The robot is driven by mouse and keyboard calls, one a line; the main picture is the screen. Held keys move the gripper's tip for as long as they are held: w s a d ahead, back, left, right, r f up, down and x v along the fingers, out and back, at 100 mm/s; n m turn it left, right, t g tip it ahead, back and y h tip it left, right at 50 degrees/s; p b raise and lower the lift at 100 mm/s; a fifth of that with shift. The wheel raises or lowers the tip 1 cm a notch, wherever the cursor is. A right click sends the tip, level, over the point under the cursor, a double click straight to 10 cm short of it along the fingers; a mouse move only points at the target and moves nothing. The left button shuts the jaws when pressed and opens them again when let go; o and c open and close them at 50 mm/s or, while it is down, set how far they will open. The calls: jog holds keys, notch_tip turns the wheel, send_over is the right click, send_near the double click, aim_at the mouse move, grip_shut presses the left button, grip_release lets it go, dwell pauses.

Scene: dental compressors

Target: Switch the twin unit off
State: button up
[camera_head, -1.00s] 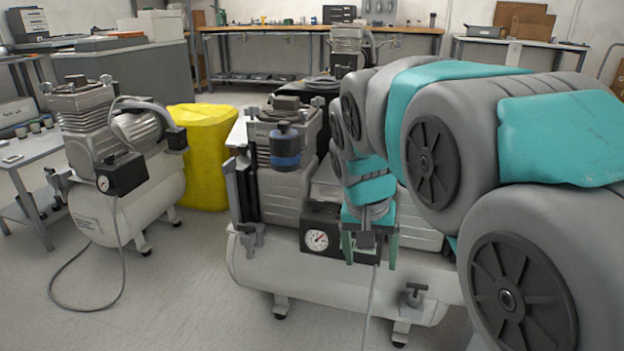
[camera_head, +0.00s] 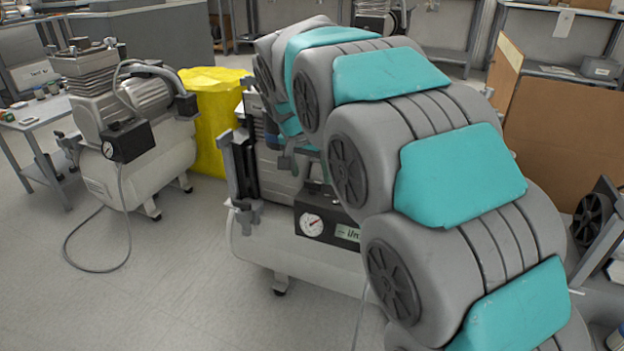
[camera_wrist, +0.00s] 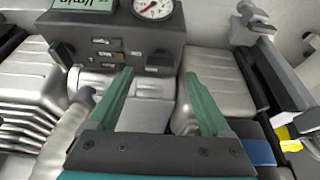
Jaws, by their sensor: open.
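The twin unit is the large compressor in the middle, with a pale tank (camera_head: 290,253) and ribbed metal housings; my arm covers its right part. Its dark control box (camera_head: 322,214) carries a round gauge (camera_head: 311,225) and a small display (camera_head: 347,233). In the wrist view the control box (camera_wrist: 120,40) is at the top, with the gauge (camera_wrist: 152,8), small labels and a black knob (camera_wrist: 62,53) at its left end. My gripper (camera_wrist: 158,73) is open and empty, its green fingers apart over the unit, pointing towards the box. In the head view my arm mostly hides it.
A smaller compressor (camera_head: 150,165) with a trailing cable stands at the left beside a small table (camera_head: 40,112). A yellow covered object (camera_head: 213,120) stands behind. Cardboard panels (camera_head: 560,135) are at the right. Floor between the compressors is clear.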

aim_at(313, 185)
jog(key=shift+x, duration=1.4)
jog(key=shift+c, duration=0.4)
grip_shut()
